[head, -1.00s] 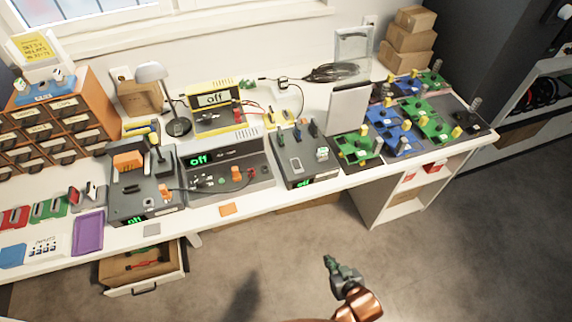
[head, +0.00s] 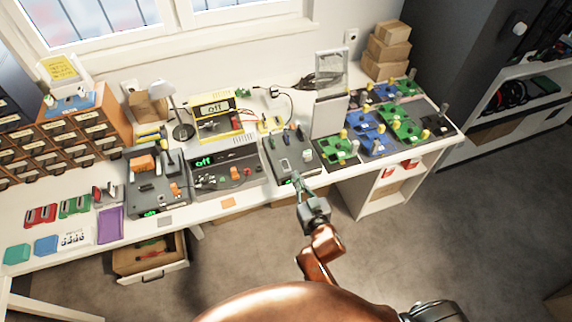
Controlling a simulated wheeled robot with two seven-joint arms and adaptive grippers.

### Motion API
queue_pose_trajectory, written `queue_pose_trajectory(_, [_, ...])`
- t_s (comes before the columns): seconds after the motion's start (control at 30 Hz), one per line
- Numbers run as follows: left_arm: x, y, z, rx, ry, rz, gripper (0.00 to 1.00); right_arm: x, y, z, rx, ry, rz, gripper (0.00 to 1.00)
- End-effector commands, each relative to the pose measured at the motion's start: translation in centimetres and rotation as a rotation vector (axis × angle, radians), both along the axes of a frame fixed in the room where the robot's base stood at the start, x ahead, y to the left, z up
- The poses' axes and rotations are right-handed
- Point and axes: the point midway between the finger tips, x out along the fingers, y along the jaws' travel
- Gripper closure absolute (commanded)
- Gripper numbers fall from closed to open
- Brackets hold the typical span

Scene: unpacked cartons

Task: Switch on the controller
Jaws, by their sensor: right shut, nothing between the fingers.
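Several grey and yellow boxes with switches and green displays stand on the white bench, and I cannot tell for sure which one is the controller. The grey box (head: 281,152) on the right has black levers and a light switch plate on top. My right gripper (head: 299,189) is shut and empty, with its fingertips at this box's front edge; I cannot tell if they touch. The fingers partly cover its front display. The middle grey box (head: 244,157) reads "off". The left grey box (head: 147,199) has an orange block and a green front display. My left gripper is not in view.
A yellow box (head: 196,107) reading "off" stands behind. A pale upright panel (head: 328,117) rises right of the right grey box, beside green and blue boards (head: 372,143). An open drawer (head: 150,262) juts out below the bench at left.

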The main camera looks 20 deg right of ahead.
Motion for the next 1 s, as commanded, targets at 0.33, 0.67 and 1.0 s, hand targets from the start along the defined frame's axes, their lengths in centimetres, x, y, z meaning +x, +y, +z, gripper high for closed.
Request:
queue_pose_trajectory(0.33, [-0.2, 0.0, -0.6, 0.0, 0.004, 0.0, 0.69, 3.6, 0.2, -0.5, -0.004, -0.002, 0.001, 1.0])
queue_pose_trajectory(0.67, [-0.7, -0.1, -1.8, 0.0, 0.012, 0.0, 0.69, 10.3, 0.3, -1.3, -0.002, 0.0, 0.0, 1.0])
queue_pose_trajectory(1.0, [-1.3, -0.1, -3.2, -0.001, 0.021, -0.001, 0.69, 10.4, 0.3, -5.2, 0.0, 0.002, 0.0, 1.0])
